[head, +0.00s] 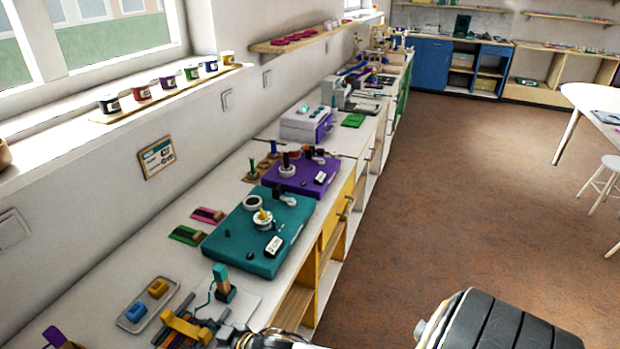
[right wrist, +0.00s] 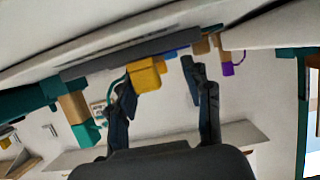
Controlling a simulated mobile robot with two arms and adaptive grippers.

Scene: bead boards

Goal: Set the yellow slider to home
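The yellow slider (head: 183,327) sits across dark grey rails (head: 180,305) at the bottom left of the head view. In the right wrist view the yellow slider (right wrist: 146,75) is a block on a long grey rail (right wrist: 100,63). My right gripper (right wrist: 157,76) is open, its two dark fingers spread. The slider shows between the fingertips, closer to the left finger; I cannot tell whether it touches. In the head view only part of my arm shows at the bottom edge, beside the slider. Any home mark is too small to make out. My left gripper is not in view.
A teal-topped wooden block (head: 222,281) with a green cord stands close behind the rails. A grey tray (head: 131,321) with yellow and blue pieces lies to the left. A teal board (head: 235,238) and a purple board (head: 318,190) lie farther along the counter.

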